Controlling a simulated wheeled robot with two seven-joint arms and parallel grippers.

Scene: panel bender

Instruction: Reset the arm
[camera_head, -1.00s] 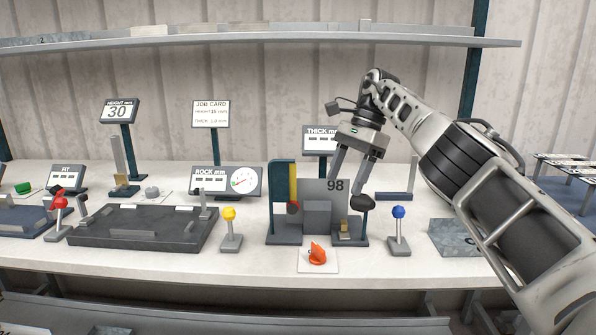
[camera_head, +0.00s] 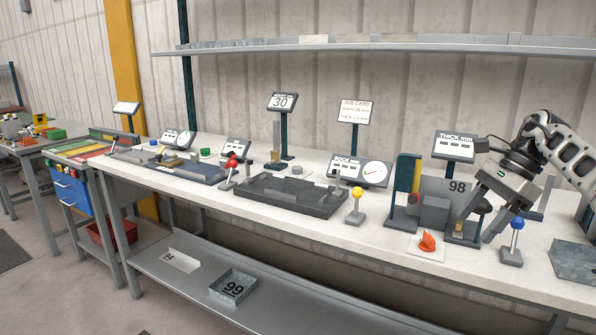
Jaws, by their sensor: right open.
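My right gripper (camera_head: 486,219) hangs at the right of the bench, its two fingers spread apart and pointing down. It is in front of the grey thickness station (camera_head: 435,211) marked 98, with the fingers around the station's right end in the picture; I cannot tell whether they touch it. Nothing shows held between the fingers. The right arm comes in from the right edge. My left gripper and arm are not in view.
The bench (camera_head: 310,222) holds a dark tray (camera_head: 290,196), a yellow-knobbed lever (camera_head: 355,205), a blue-knobbed lever (camera_head: 514,240) and an orange piece (camera_head: 427,241). A lower shelf (camera_head: 190,285) carries a grey tray marked 99 (camera_head: 233,287). Floor is clear at lower left.

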